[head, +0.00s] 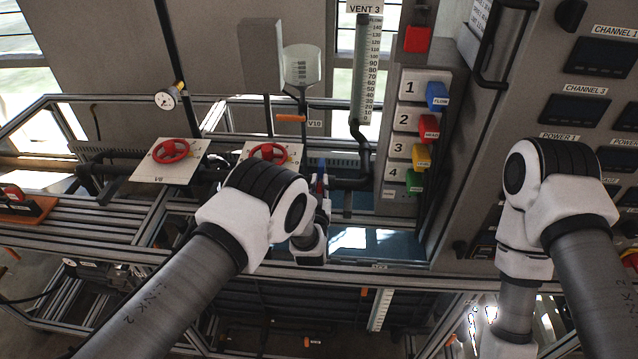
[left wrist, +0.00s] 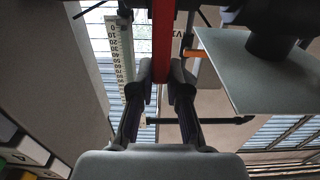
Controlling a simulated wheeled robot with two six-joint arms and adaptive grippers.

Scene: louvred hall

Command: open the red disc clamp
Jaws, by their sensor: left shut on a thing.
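In the left wrist view my left gripper (left wrist: 168,88) is shut on a long, narrow red bar (left wrist: 163,38), which runs up between its two fingertips. The bar looks like a handle, but I cannot tell which part of the red disc clamp it is. In the head view my left forearm and wrist hide most of this spot; a small red and blue piece (head: 320,178) shows just beyond the wrist. No disc shows clearly at the grip. My right arm reaches down at the right of the head view, and its gripper is not in view.
Two red handwheels (head: 172,150) (head: 268,152) sit on pale plates left of the grip. A panel with coloured numbered switches (head: 418,135) stands close on the right. A grey plate (left wrist: 262,70) hangs near the fingers in the left wrist view. A frame rail runs below.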

